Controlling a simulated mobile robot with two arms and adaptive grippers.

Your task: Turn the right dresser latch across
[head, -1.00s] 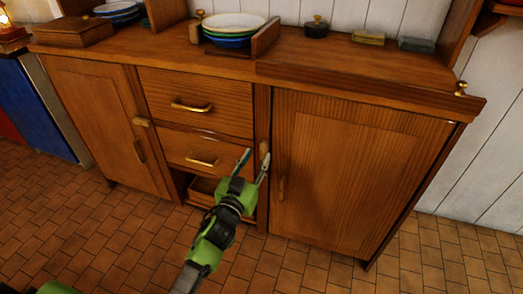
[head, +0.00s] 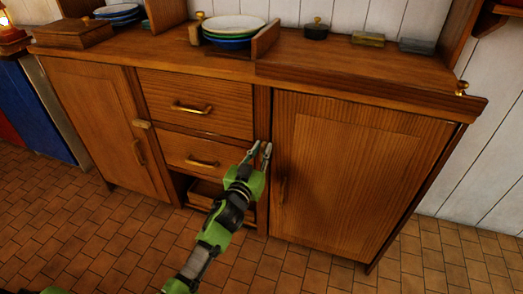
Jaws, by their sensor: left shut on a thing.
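The wooden dresser (head: 330,125) stands against the wall with a closed right door (head: 350,180) and a closed left door (head: 95,120). My left gripper (head: 261,152) is at the post between the drawers and the right door. It is shut on the right latch, a small pale wooden piece there; the fingers mostly hide it, so its exact angle is unclear. The left latch (head: 142,124) lies about level across the left door's edge. My right gripper is not in view.
Brass handles show on the right door (head: 283,190), upper drawer (head: 191,107) and lower drawer (head: 202,163). An open drawer or tray (head: 205,190) sits low, behind my arm. Stacked bowls (head: 234,30) stand on top. The tiled floor in front is clear.

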